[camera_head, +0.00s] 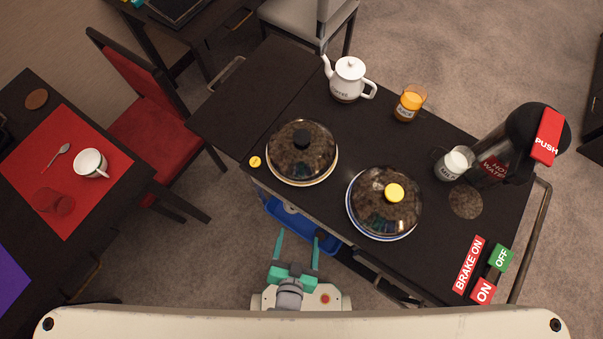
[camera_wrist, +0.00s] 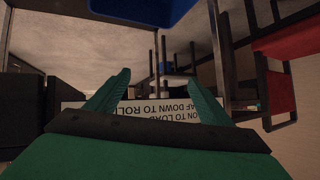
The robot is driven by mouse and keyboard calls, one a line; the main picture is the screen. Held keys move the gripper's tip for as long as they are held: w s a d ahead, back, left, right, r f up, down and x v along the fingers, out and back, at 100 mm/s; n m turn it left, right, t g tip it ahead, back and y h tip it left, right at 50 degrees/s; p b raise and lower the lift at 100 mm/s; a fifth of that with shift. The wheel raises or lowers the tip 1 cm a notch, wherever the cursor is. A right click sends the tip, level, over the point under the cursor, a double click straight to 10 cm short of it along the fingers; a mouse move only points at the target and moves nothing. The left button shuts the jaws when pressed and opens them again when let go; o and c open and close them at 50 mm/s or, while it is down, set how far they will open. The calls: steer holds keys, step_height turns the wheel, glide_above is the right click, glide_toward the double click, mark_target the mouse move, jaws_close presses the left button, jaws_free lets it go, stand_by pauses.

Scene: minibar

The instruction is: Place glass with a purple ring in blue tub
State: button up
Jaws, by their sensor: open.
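The blue tub (camera_head: 330,243) sits low at the near side of the dark cart, partly hidden under the cart top. A blue surface, apparently the tub's, also shows at the top of the wrist view (camera_wrist: 150,10). My gripper (camera_head: 298,238) is open and empty just in front of the tub, its two teal fingers spread toward it. In the wrist view the open fingers (camera_wrist: 158,75) have nothing between them, and the blue surface is above them. I cannot make out a glass with a purple ring in either view.
A red glass (camera_head: 53,201) and a cup (camera_head: 90,163) stand on the left table.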

step_height(320, 180, up, 19)
steer(key=s+d+n+t+y, duration=0.1)
steer(key=s+n+t, duration=0.1)
steer(key=n+t, duration=0.1)
steer(key=shift+s+f+n+t, duration=0.15)
steer(key=shift+s+n+t, duration=0.05)
steer(key=shift+n+t, duration=0.25)
